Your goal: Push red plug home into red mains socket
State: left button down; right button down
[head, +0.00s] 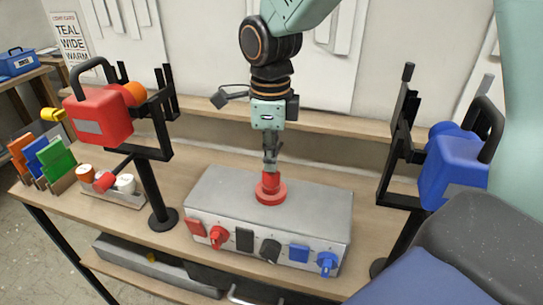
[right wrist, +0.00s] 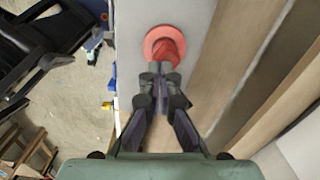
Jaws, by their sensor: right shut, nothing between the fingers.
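The red plug (head: 269,183) stands upright on top of the grey box, in the round red mains socket (head: 271,196), whose flange shows around its foot. Both also show in the right wrist view, the plug (right wrist: 168,50) just beyond my fingertips and the socket rim (right wrist: 150,40) around it. My right gripper (head: 270,163) points down right above the plug, shut and empty, with its tips at or very near the plug's top. I cannot tell whether they touch. How deep the plug sits is hidden. My left gripper is not in view.
The grey box (head: 315,205) has red, black and blue fittings on its front. A red lamp-like unit (head: 98,115) on a black stand is at left, a blue one (head: 452,170) at right. A wooden ledge runs behind.

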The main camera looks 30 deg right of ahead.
jog(key=shift+w+d+f, duration=0.4)
jog(key=shift+w, duration=0.1)
jog(key=shift+s+a, duration=0.35)
jog(key=shift+s, duration=0.05)
jog(key=shift+w+d+f, duration=0.2)
jog(key=shift+w+f, duration=0.05)
jog(key=shift+f, duration=0.15)
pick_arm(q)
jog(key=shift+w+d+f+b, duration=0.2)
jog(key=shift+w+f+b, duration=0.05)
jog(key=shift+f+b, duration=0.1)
pick_arm(e)
jog(key=shift+f, duration=0.15)
jog(key=shift+s+f, duration=0.1)
jog(key=shift+s, duration=0.05)
